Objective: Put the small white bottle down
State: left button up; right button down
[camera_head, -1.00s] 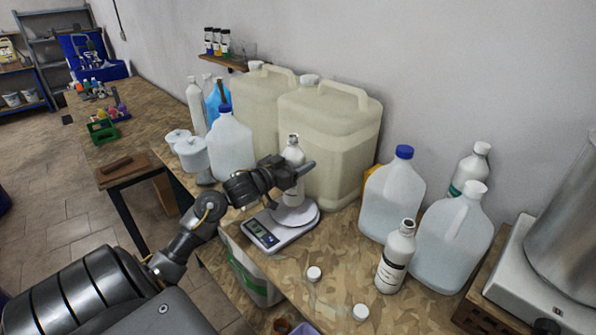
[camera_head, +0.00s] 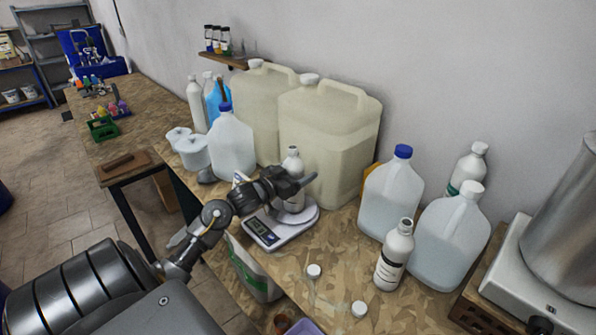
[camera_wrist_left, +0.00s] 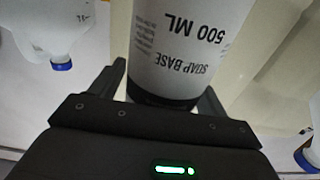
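My left gripper (camera_head: 296,189) is around the small white bottle (camera_head: 292,163) and appears shut on it. The bottle is upright and has a dark, open-looking top. Its lower part is at the plate of the kitchen scale (camera_head: 267,236); the gripper hides part of it, so I cannot tell for sure whether it touches the plate. In the left wrist view, the bottle (camera_wrist_left: 185,45) is between the two fingers, with "SOAP BASE 500 ML" printed on it upside down. My right gripper is not in view.
Large cream drums (camera_head: 331,135) stand close behind the scale. A clear jug with a blue cap (camera_head: 230,147) stands left, another (camera_head: 389,200) right. A second small white bottle (camera_head: 394,259) stands at the right front. Loose white caps (camera_head: 314,271) lie on the bench, otherwise free there.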

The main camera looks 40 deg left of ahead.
pick_arm(q)
jog(key=shift+o, duration=0.2)
jog(key=shift+r, duration=0.15)
jog(key=s+a+b, duration=0.1)
jog(key=s+b, duration=0.2)
jog(key=s, duration=0.9)
